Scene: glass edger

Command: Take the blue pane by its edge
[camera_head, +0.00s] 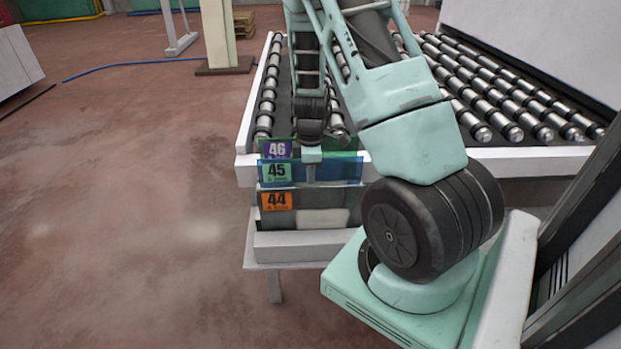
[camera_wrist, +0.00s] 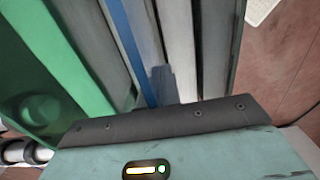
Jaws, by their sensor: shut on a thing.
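The blue pane (camera_head: 343,171) stands on edge in a slotted rack (camera_head: 290,245) at the end of the roller table, in the row with the green card marked 45. My gripper (camera_head: 311,168) comes down from above onto its top edge and is shut on it. In the wrist view the blue pane (camera_wrist: 131,45) shows as a thin blue strip running up to the left, against a grey finger of my gripper (camera_wrist: 158,88). The other finger is hard to make out there.
A green pane (camera_wrist: 65,60) stands close beside the blue one. A purple card marked 46 (camera_head: 277,149) is behind, and an orange card marked 44 (camera_head: 277,200) is in front. The roller table (camera_head: 262,118) lies behind the rack. Open floor (camera_head: 120,200) is at left.

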